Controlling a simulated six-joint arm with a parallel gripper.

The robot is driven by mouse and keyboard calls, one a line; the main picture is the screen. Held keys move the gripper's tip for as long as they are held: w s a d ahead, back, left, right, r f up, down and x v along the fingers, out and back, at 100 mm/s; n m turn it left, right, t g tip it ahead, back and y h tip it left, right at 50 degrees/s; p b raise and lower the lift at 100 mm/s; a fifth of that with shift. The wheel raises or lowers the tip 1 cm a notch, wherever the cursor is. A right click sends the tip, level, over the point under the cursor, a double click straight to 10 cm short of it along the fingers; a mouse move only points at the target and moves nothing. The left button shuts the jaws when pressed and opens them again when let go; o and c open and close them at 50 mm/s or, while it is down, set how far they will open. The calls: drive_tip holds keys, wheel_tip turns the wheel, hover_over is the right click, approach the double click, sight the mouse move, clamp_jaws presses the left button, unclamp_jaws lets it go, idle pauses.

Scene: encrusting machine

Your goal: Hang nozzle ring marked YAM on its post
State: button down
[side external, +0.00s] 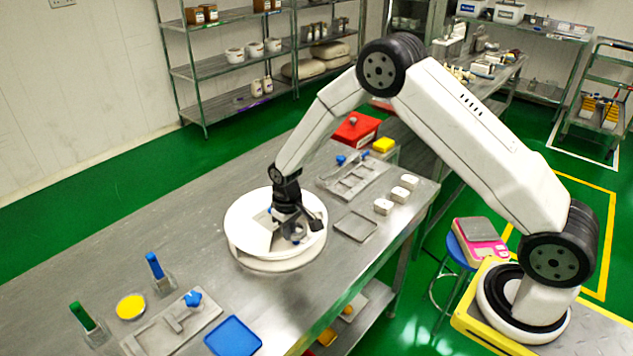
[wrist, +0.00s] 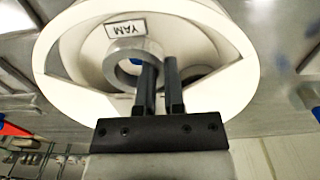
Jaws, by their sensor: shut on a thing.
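A grey nozzle ring (wrist: 112,69) shows in the wrist view, with a white label reading YAM (wrist: 126,28), upside down, at its far side. My gripper (wrist: 160,66) is shut on the ring's right wall, one finger inside the hole and one outside. The ring is over a round white dish (wrist: 50,62); I cannot tell whether it touches the dish floor. In the side view my gripper (side external: 291,230) points down inside the white dish (side external: 240,252), and the ring is mostly hidden by it. No post for the ring can be made out clearly.
Grey fixture plates (side external: 352,182) and white blocks (side external: 383,206) lie right of the dish. A red box (side external: 356,129) stands behind. A blue tray (side external: 233,337), a yellow disc (side external: 130,307) and upright blue (side external: 154,265) and green (side external: 82,316) handles are at the front left. The table's left side is clear.

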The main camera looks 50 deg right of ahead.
drive_tip(key=shift+f, duration=1.55)
idle(0.9)
drive_tip(key=c, duration=0.7)
unclamp_jaws()
drive_tip(key=shift+o, duration=0.2)
drive_tip(key=shift+o, duration=0.4)
drive_tip(key=shift+d, duration=0.1)
drive_tip(key=shift+w+r, duration=0.1)
drive_tip(key=shift+r, duration=0.1)
drive_tip(key=shift+c, duration=0.2)
